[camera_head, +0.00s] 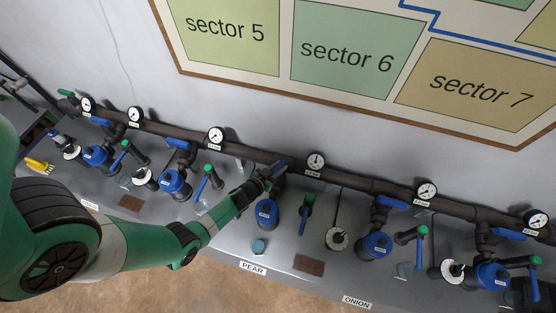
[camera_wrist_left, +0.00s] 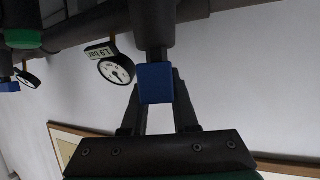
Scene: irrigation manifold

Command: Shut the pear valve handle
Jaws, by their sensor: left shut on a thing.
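The pear valve handle (camera_head: 280,166) is a blue lever on the dark manifold pipe, above the station with the PEAR label (camera_head: 252,268). My left gripper (camera_head: 272,173) reaches up to it from the lower left and covers part of it. In the left wrist view, the blue handle end (camera_wrist_left: 155,83) sits between the two dark fingers of my left gripper (camera_wrist_left: 158,100), which is shut on it. The gripper hides much of the valve body, so the handle's exact angle is hard to tell. My right gripper is not in view.
Pressure gauges, such as one right of the gripper (camera_head: 316,161), line the pipe. Other blue handles (camera_head: 391,202) sit along it. Below stand a blue-topped filter (camera_head: 267,213) and a green-topped valve (camera_head: 308,199). A sector map (camera_head: 345,50) hangs on the wall.

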